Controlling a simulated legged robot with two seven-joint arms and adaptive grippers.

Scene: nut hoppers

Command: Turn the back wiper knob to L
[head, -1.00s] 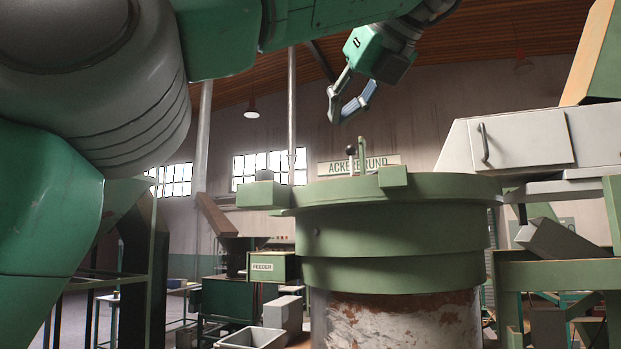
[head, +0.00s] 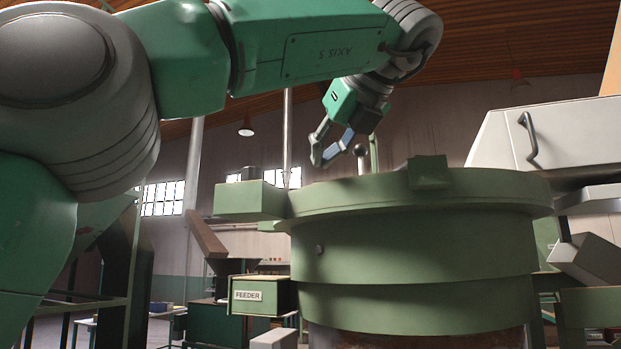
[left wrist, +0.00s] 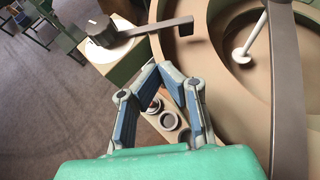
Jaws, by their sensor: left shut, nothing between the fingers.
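My left gripper (head: 322,160) is shut and empty, just above the far left rim of the green hopper bowl (head: 420,245). In the left wrist view its fingertips (left wrist: 160,69) meet in front of the bowl's edge. A grey round cap with a long flat bar (left wrist: 150,32) sits on a box there, and the bar reaches over the bowl; the fingertips look apart from it. Small dark round parts (left wrist: 169,120) show on a tan plate, seen between and behind the fingers. I cannot tell which part is the back wiper knob, and no L mark is readable. My right gripper is not in view.
A ball-topped post (head: 361,151) rises close to the gripper. A green box (head: 249,200) juts from the bowl's left rim. A FEEDER box (head: 262,295) stands lower left. A pale housing with a handle (head: 545,135) is at right. Inside the bowl are curved walls (left wrist: 222,30).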

